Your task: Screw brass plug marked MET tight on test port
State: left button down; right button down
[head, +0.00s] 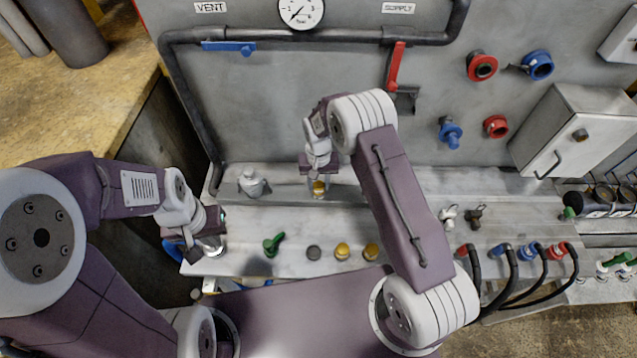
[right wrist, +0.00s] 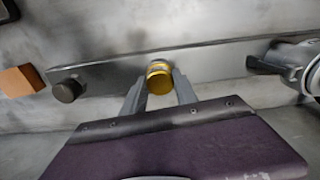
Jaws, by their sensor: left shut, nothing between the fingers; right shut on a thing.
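My right gripper (head: 318,172) is shut on a brass plug (head: 319,187) at the grey ledge below the gauge. In the right wrist view its two fingers (right wrist: 160,90) flank the yellow-gold plug (right wrist: 159,77), which lies against a dark bar (right wrist: 110,78). The test port is hidden behind the plug, and I cannot tell whether the thread is engaged. No MET marking can be read. My left gripper (head: 208,247) is shut and empty at the left end of the bench. Two more brass caps (head: 342,251) (head: 371,251) stand on the bench.
A dark cap (head: 313,253) and a green-handled piece (head: 273,244) lie on the bench (head: 445,183). A grey fitting (head: 251,183) stands left of my right gripper. The red SUPPLY lever (head: 396,66) and gauge (head: 301,12) are above. Hoses (head: 510,270) crowd the right.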

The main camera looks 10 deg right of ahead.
jog(key=c, duration=0.9)
grip_release()
jog(key=shift+c, duration=0.3)
